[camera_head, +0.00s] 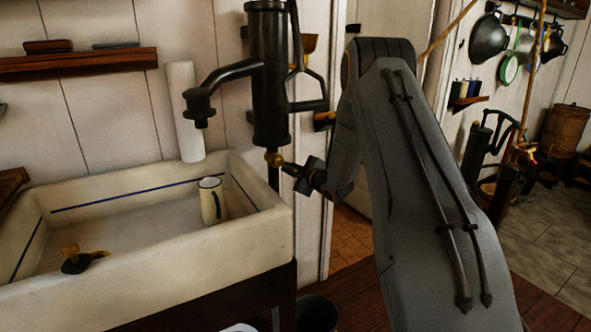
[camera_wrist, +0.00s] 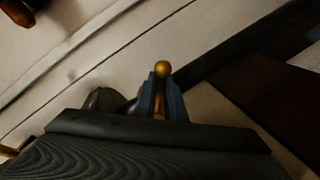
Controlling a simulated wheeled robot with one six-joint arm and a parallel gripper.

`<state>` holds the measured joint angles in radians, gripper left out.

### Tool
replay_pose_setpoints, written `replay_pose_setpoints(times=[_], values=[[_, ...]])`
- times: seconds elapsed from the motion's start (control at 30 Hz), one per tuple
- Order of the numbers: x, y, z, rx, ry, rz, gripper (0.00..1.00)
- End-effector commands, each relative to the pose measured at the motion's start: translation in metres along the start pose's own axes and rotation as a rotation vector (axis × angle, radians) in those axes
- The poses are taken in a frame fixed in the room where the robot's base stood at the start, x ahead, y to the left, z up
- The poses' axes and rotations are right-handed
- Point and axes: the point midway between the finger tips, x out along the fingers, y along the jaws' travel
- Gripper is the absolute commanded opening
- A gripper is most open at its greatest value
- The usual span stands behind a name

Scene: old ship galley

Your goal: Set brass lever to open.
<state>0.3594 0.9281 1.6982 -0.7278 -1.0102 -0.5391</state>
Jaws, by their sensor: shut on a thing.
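The brass lever, with a round ball end (camera_head: 274,159), shows at the foot of the black pump (camera_head: 268,80), over the right rear corner of the sink. My gripper (camera_head: 286,168) reaches it from the right and is shut on it. In the wrist view the lever's ball (camera_wrist: 162,68) sticks out just beyond the fingertips, and its brass shaft runs back between the two fingers of my gripper (camera_wrist: 161,92). The lever's pivot and its exact angle are hard to make out behind the gripper.
A white sink (camera_head: 120,215) stands below and left, holding a cream mug (camera_head: 211,203) and a dark fitting with a brass knob (camera_head: 72,262). The pump's black spout (camera_head: 205,95) extends left above it. A dark bucket (camera_head: 316,313) stands below.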

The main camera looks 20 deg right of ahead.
Motion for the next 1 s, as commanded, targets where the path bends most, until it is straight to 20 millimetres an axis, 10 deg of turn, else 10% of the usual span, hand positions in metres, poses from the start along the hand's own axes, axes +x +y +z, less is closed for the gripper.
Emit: replay_pose_setpoints(times=[0.2, 0.33, 0.67, 1.0], values=[[0.000, -0.001, -0.001, -0.001, 0.001, -0.001, 0.00], [0.000, 0.000, 0.000, -0.002, 0.000, -0.001, 0.28], [-0.003, 0.001, 0.002, -0.001, -0.002, 0.001, 0.28], [-0.052, 0.001, 0.002, 0.000, -0.003, 0.001, 0.28]])
